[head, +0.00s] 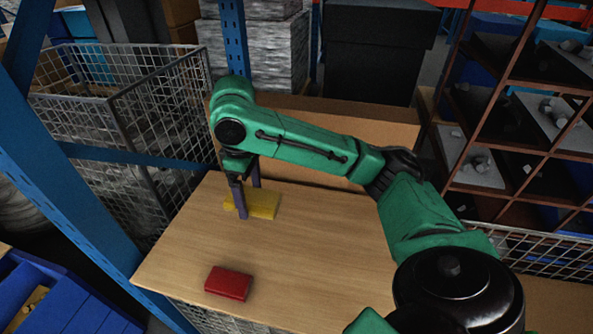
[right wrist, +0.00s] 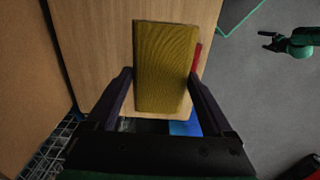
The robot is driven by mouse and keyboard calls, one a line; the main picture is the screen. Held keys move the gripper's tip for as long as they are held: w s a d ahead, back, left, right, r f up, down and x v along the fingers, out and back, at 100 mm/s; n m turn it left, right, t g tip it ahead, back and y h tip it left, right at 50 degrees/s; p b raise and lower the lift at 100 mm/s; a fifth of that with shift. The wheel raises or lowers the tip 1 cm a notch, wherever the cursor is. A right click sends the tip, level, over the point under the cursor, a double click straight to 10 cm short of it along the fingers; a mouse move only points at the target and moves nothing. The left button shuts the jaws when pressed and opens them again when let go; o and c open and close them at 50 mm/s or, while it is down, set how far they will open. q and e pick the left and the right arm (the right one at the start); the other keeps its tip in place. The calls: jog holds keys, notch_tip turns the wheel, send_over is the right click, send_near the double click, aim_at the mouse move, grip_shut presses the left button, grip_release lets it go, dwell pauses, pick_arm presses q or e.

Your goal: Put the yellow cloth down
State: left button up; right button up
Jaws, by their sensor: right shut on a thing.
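The yellow cloth (head: 262,204) is a flat, block-like piece at the wooden table top (head: 300,250), near its back left. My right gripper (head: 248,201) points down and is shut on it. In the right wrist view the cloth (right wrist: 164,65) fills the space between the two dark fingers. I cannot tell whether its underside touches the table. My left gripper (right wrist: 272,41) is small at the right of the right wrist view, away from the table, with its fingers apart and nothing visible between them.
A red block-like piece (head: 228,283) lies near the table's front edge. A wire basket (head: 150,120) and blue post stand left of the table. A brown compartment shelf (head: 520,120) stands right. The table's middle is clear under my right arm.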

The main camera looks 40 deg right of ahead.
jog(key=b, duration=0.3)
send_over(262, 258)
notch_tip(262, 258, down, 4)
jog(key=f, duration=0.1)
pick_arm(q)
jog(key=f, duration=0.3)
jog(key=f+b, duration=0.1)
jog(key=f, duration=0.1)
jog(key=shift+w+d+f, duration=0.2)
jog(key=shift+w+f, duration=0.05)
jog(key=shift+f, duration=0.05)
pick_arm(e)
notch_tip(262, 258, down, 19)
jog(key=shift+s+r, duration=0.1)
jog(key=o, duration=1.1)
